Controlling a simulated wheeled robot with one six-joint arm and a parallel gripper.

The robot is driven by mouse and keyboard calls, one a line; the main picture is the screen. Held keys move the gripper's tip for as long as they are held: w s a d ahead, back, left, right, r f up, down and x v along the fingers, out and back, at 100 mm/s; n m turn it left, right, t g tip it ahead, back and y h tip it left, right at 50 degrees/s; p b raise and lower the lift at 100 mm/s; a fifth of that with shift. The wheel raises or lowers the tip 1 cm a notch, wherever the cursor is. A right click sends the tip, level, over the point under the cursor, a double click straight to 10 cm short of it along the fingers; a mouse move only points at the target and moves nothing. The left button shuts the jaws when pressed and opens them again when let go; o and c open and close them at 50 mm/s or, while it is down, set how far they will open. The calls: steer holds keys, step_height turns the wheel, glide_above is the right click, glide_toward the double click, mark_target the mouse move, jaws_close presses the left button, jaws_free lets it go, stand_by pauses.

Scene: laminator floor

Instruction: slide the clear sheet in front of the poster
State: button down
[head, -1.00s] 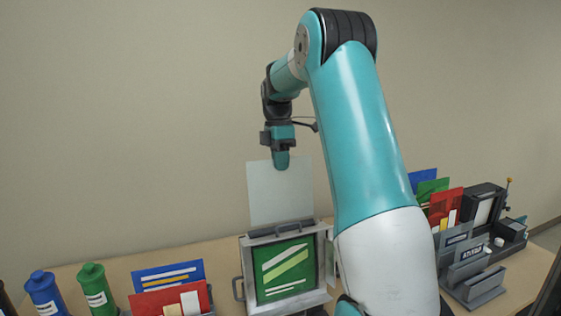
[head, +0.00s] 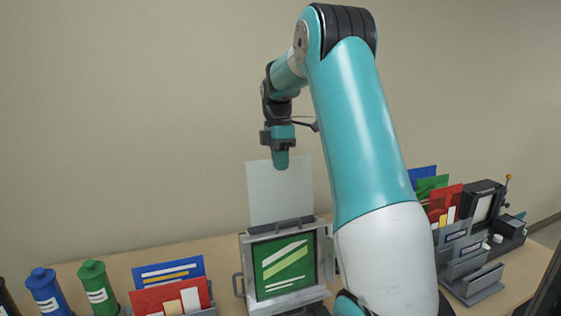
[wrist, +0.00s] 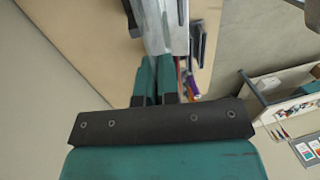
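The clear sheet (head: 279,196) is a pale, upright, see-through rectangle in the head view. My gripper (head: 281,160) is shut on its top edge; in the wrist view my gripper (wrist: 158,75) shows its two fingers close together at the sheet's edge. The sheet's lower edge meets the top of the grey frame (head: 243,275); I cannot tell how far it is inside. The poster (head: 285,266), green with light diagonal stripes, stands upright in that frame. Part of the frame's right side is hidden by my arm.
Blue and red cards (head: 169,272) stand at the left, beside green (head: 98,288) and blue (head: 45,290) bottles. Grey racks (head: 470,275) with coloured cards and a dark machine (head: 486,207) stand at the right. The wall (head: 130,120) is behind the table.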

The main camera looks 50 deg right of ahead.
mark_target(281, 175)
steer(key=shift+s+a+f+b, duration=0.1)
steer(key=shift+f+b, duration=0.25)
steer(key=shift+f, duration=0.4)
steer(key=shift+s+a+f+b, duration=0.1)
steer(key=shift+f+b, duration=0.2)
steer(key=shift+f, duration=0.45)
steer(key=shift+s+a+f+b, duration=0.15)
steer(key=shift+s+f+b, duration=0.1)
steer(key=shift+f+b, duration=1.2)
steer(key=shift+s+a+f+b, duration=0.25)
steer(key=shift+f+b, duration=0.5)
steer(key=shift+f, duration=1.35)
steer(key=shift+s+a+f+b, duration=0.1)
steer(key=shift+s+f+b, duration=0.2)
steer(key=shift+f+b, duration=1.15)
steer(key=shift+f+p, duration=0.3)
steer(key=shift+p, duration=0.05)
